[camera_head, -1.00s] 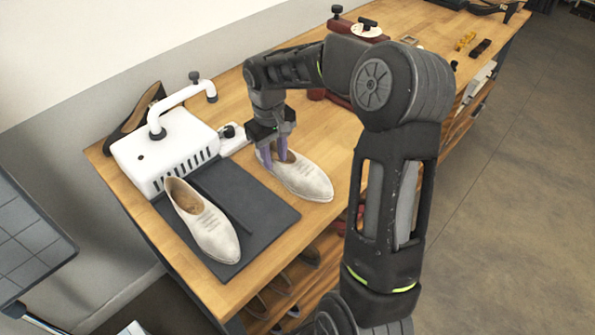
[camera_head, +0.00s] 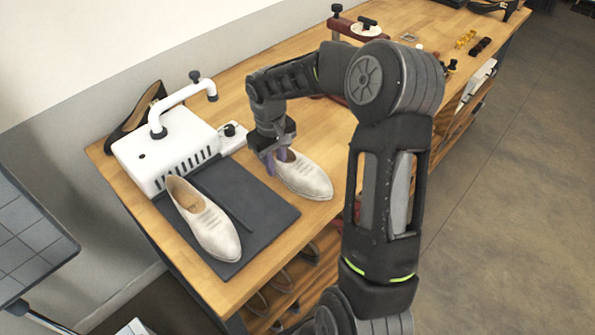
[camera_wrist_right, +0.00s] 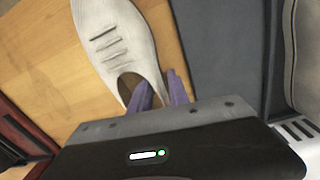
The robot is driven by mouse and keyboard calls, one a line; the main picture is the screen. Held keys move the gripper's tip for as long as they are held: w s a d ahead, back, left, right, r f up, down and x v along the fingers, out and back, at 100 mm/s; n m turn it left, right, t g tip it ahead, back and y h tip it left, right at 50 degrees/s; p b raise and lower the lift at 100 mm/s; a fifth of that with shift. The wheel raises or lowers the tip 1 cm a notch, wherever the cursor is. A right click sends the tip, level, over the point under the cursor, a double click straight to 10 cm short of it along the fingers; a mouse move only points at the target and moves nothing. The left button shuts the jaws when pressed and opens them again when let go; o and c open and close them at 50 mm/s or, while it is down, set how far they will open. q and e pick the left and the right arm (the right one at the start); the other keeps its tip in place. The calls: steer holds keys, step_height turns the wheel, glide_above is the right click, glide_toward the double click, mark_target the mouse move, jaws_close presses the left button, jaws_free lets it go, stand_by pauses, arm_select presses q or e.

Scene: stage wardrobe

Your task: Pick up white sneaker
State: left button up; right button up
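Two whitish low shoes show in the head view, and neither is clearly marked as a sneaker. The right one, the white sneaker (camera_head: 306,179) at my right gripper, rests on the wooden bench with its toe toward the lower right. It also shows in the right wrist view (camera_wrist_right: 118,42). My right gripper (camera_head: 277,161) is at its heel opening, with purple fingers close together (camera_wrist_right: 159,88). One finger is inside the opening and one outside, closed about the side wall. The other white shoe (camera_head: 209,228) lies on the dark mat. My left gripper is not in view.
The dark mat (camera_head: 265,208) lies left of the gripped shoe. A white machine (camera_head: 165,155) with a curved handle stands behind it, near a dark shoe (camera_head: 133,120). Red clamp-like tools stand farther back. More shoes sit on the shelf below.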

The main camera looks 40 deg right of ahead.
jaws_close()
stand_by(0.5)
step_height(320, 180, up, 9)
steer(key=shift+b, duration=0.75)
steer(key=shift+r, duration=0.55)
